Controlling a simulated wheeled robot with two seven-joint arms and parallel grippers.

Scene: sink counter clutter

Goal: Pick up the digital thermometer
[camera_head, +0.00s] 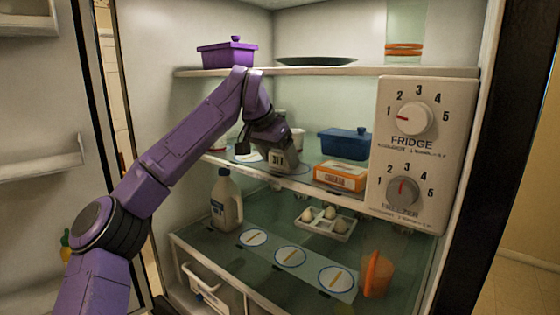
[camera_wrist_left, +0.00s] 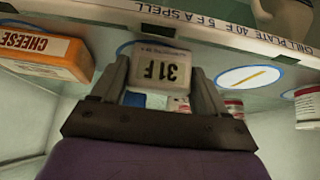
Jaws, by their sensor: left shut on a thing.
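The digital thermometer (camera_wrist_left: 160,68) is a small white-grey block with a dark "31F" display. It sits between the two fingers of my left gripper (camera_wrist_left: 160,85), which is shut on it. The wrist view is upside down, so the reading is inverted. In the head view the thermometer (camera_head: 281,160) shows at the end of my left arm, over the front of the middle fridge shelf. I cannot tell whether it touches the shelf. My right gripper is in neither view.
The orange cheese box (camera_head: 340,176) and blue container (camera_head: 344,143) stand right of the gripper. A shelf (camera_head: 440,71) with a purple box (camera_head: 227,52) is above. Below are a milk jug (camera_head: 226,201), an egg tray (camera_head: 325,224) and an orange cup (camera_head: 377,274).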

